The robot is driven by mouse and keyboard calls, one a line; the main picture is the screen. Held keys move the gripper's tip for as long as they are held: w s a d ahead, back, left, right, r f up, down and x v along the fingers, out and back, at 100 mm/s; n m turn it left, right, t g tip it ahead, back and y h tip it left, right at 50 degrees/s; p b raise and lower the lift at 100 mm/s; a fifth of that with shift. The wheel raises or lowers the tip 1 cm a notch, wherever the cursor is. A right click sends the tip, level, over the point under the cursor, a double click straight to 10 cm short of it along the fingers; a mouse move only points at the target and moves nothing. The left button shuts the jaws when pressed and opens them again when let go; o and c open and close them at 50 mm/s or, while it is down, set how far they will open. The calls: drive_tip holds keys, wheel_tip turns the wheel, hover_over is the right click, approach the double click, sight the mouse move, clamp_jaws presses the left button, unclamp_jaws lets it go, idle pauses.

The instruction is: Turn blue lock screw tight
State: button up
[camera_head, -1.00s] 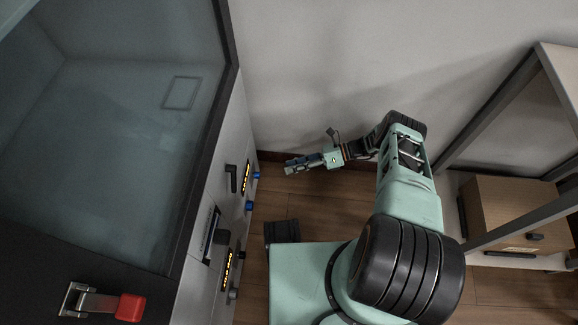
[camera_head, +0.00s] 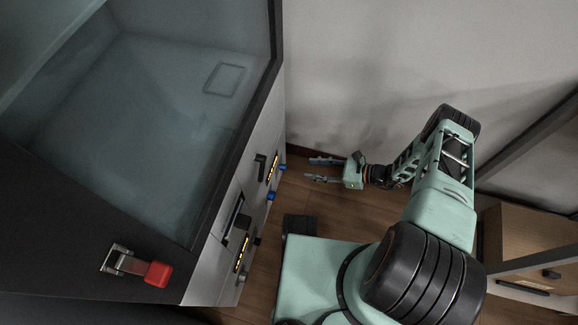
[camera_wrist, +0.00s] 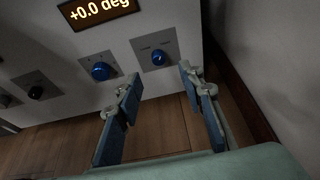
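Two blue knobs are on the front panel of the grey instrument. In the wrist view the right blue knob (camera_wrist: 158,57) sits on a small labelled plate, and the left blue knob (camera_wrist: 101,71) sits on another plate. The labels are too small to read, so I cannot tell which is the lock screw. The head view shows the far blue knob (camera_head: 283,168) and the nearer blue knob (camera_head: 271,196). My gripper (camera_head: 312,169) is open and empty, a short way from the panel. In the wrist view its fingers (camera_wrist: 160,75) spread below and around the right knob's line, apart from it.
A lit display (camera_wrist: 98,8) reads "+0.0 deg" above the knobs. Black knobs (camera_wrist: 36,92) are farther left on the panel. The instrument's glass chamber (camera_head: 170,120) and a red-handled latch (camera_head: 157,273) are at left. A wall is beyond my gripper; a shelf with a cardboard box (camera_head: 525,240) stands right.

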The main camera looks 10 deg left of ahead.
sight(283, 168)
drive_tip(key=b+x, duration=0.2)
drive_tip(key=x, duration=0.8)
drive_tip(key=shift+s+a+f+n+b, duration=0.25)
drive_tip(key=shift+n+b, duration=0.05)
drive_tip(key=shift+n, duration=0.1)
clamp_jaws()
